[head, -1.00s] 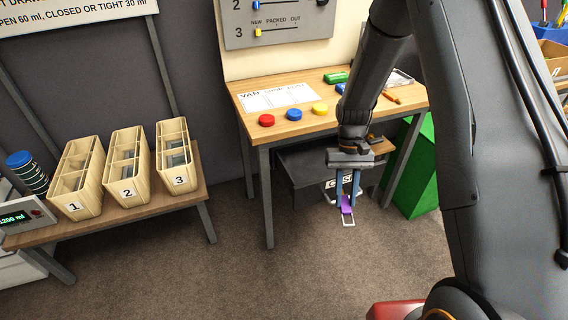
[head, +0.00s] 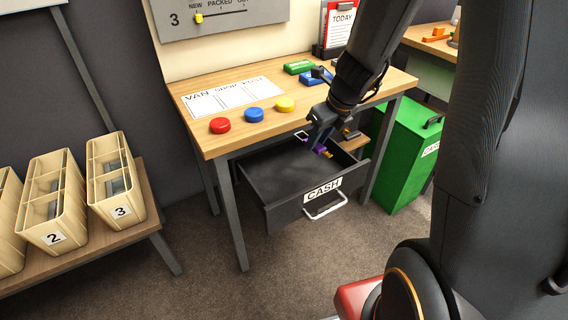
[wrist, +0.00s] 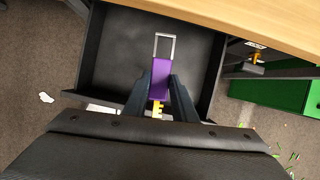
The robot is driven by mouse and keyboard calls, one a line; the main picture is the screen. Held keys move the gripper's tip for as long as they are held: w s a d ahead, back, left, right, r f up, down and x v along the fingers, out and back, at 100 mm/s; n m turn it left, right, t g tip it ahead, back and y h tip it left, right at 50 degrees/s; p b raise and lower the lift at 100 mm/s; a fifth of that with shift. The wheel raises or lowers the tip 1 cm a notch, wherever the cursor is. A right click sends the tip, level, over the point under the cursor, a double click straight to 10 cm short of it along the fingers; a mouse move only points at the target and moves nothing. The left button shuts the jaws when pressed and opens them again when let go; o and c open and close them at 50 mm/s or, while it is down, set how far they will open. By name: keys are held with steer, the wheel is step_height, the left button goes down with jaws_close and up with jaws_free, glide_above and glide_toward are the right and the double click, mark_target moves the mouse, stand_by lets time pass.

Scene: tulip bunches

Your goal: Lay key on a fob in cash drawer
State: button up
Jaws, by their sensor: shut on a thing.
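The key on a fob has a purple fob (wrist: 160,80) with a pale metal loop at one end and a yellow key at the other. My gripper (wrist: 160,88) is shut on the purple fob, with a finger on each side. In the head view my gripper (head: 320,138) is over the right part of the cash drawer, and the purple fob (head: 320,149) shows at its fingertips. The cash drawer (head: 322,204) is dark, pulled out under the table, and labelled CASH. Its visible floor (wrist: 120,45) looks bare. I cannot tell the height of the fob above it.
The wooden table (head: 200,127) overhangs the back of the drawer. Red (head: 220,125), blue (head: 253,114) and yellow (head: 285,104) discs sit on it. A green bin (head: 405,155) stands right of the drawer.

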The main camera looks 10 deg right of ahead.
steer(key=shift+w+d+m, duration=0.2)
steer(key=shift+m, duration=0.2)
steer(key=b, duration=1.2)
glide_toward(298, 166)
steer(key=s+f, duration=0.1)
steer(key=s, duration=0.1)
steer(key=s+f, duration=0.1)
steer(key=s+d+f, duration=0.1)
steer(key=s+f, duration=0.1)
steer(key=shift+s+d+f, duration=0.1)
steer(key=shift+s+d, duration=0.05)
steer(key=shift+s, duration=0.15)
steer(key=w+p, duration=0.1)
steer(key=w+a+p, duration=0.1)
steer(key=w, duration=0.1)
steer(key=shift+w, duration=0.1)
steer(key=shift+w+a+p, duration=0.25)
steer(key=shift+w+p, duration=0.1)
steer(key=shift+w, duration=0.35)
steer(key=shift+w+a+p, duration=0.2)
steer(key=shift+w+p, duration=0.1)
steer(key=shift+w, duration=0.2)
steer(key=shift+w+a+p, duration=0.15)
steer(key=shift+w+p, duration=0.15)
steer(key=shift+w, duration=0.25)
steer(key=shift+w+a+f+b, duration=0.1)
steer(key=shift+w+f+b, duration=0.35)
steer(key=shift+f+b, duration=0.1)
